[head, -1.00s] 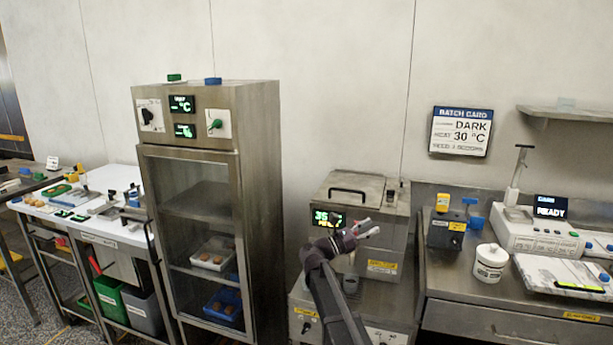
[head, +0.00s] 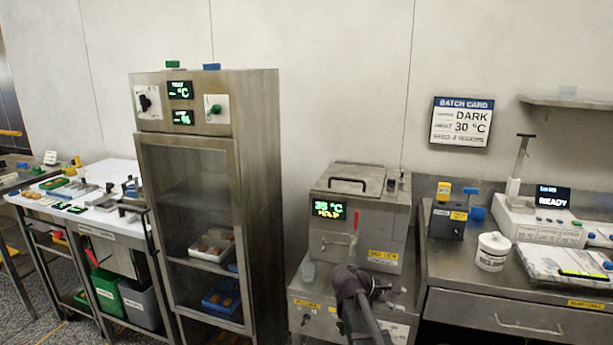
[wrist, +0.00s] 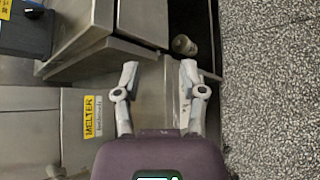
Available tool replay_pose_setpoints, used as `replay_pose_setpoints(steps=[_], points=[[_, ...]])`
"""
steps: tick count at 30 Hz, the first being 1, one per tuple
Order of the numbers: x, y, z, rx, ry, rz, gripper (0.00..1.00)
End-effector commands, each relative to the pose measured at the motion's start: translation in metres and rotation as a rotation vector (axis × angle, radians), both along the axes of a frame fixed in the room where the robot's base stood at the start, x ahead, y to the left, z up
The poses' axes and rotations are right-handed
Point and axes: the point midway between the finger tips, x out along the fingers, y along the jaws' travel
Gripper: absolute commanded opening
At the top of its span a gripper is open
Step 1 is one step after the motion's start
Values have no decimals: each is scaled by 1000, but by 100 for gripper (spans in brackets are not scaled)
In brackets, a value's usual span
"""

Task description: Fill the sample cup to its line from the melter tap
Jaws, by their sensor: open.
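The melter (head: 360,255) is a steel box on a stand, with a green display reading about 35 °C and HOLD. Its tap (head: 354,240) shows on the front with a red lever, upright. My gripper (wrist: 160,75) is open and empty in the wrist view, in front of the melter stand. In the head view my wrist largely hides it, and only pale finger parts show to the right.
The right bench holds a white tub (head: 493,252), a dark box with blue parts (head: 447,222) and a scale-like unit reading READY (head: 540,230). A tall glass-door cabinet (head: 195,200) stands left of the melter. A cylindrical container (wrist: 183,45) shows low beneath the bench edge.

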Motion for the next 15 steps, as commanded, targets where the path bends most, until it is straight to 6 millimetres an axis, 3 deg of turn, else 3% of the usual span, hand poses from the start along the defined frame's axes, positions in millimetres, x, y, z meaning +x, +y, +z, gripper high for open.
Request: replay_pose_setpoints(steps=[1, 6, 15], points=[[-15, -1, -16, 66, -31, -32, 53], [-48, 7, -57, 290, -135, -164, 53], [-105, 37, -115, 663, -279, -456, 53]])
